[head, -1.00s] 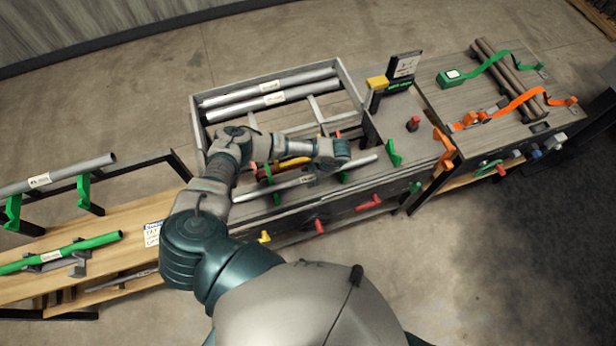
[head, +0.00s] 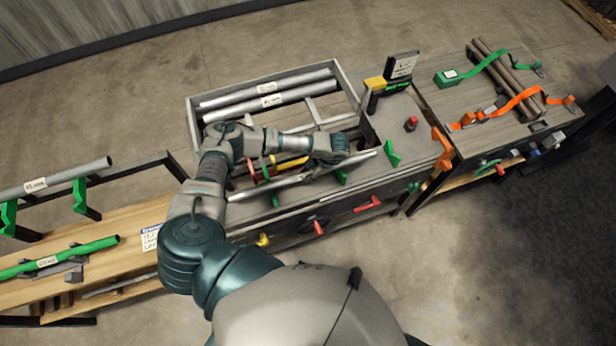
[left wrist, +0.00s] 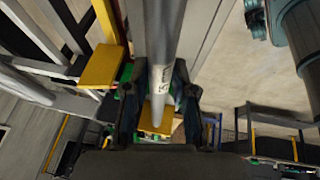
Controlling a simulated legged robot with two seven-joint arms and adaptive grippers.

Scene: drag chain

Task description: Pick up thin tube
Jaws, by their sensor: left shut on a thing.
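The thin tube (head: 280,184) is a slim grey tube lying across the front part of the grey workbench, at a slant in the head view. In the left wrist view the tube (left wrist: 166,40) runs down from the top edge, with a white label facing the camera. My left gripper (left wrist: 160,98) is shut on it, one dark finger on each side. In the head view my left gripper (head: 328,160) reaches over the tube from behind and hides part of it. The tube's right end shows beyond the gripper, close to a green holder (head: 392,154). My right gripper is in neither view.
Two thicker grey tubes (head: 270,99) lie in the tray (head: 192,122) behind. Red and yellow handles (head: 367,204) stick out of the bench front. Floor in front is clear.

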